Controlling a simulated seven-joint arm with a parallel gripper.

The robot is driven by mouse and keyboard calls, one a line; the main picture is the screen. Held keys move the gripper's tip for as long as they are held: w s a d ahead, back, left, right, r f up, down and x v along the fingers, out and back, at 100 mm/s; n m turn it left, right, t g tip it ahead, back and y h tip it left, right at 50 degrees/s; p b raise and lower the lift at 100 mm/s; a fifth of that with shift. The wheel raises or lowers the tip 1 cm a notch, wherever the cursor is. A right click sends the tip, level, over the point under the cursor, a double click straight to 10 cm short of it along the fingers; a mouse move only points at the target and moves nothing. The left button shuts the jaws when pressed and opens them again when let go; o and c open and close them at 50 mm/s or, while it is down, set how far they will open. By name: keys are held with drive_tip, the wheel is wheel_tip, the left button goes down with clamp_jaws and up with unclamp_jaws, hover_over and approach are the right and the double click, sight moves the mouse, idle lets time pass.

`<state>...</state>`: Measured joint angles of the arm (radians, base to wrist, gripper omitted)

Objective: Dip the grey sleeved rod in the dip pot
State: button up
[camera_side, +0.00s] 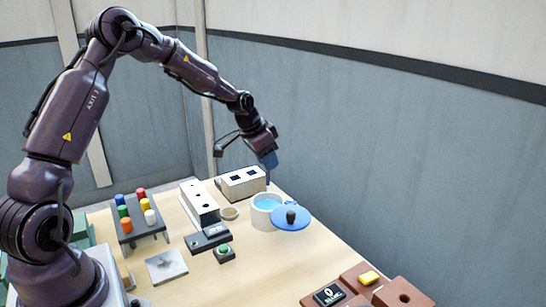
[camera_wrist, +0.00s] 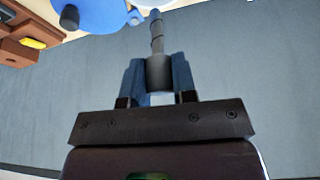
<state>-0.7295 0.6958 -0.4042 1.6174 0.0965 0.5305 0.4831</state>
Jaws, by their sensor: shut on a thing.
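My gripper (camera_side: 268,162) is shut on the grey sleeved rod (camera_wrist: 157,45). The rod points away from the jaws in the wrist view, and a thin dark length of it (camera_side: 268,181) hangs below the fingers in the side view. The white dip pot (camera_side: 264,222) stands on the table with blue liquid (camera_side: 267,204) showing inside. The rod's tip is above the pot's far rim in the side view; its exact distance cannot be told. The blue lid (camera_side: 291,222) with a black knob (camera_side: 291,216) is off the opening, at the pot's right front side.
A white block with dark square holes (camera_side: 243,184) and a long white box (camera_side: 199,204) stand left of the pot. A rack of coloured pegs (camera_side: 139,219), a green-button box (camera_side: 224,252) and brown blocks (camera_side: 404,295) are farther off. The table's right front is partly clear.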

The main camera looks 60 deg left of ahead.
drive_tip(key=shift+f, duration=5.25)
drive_tip(key=shift+r, duration=0.1)
drive_tip(key=shift+r, duration=3.15)
drive_tip(key=shift+r, duration=1.5)
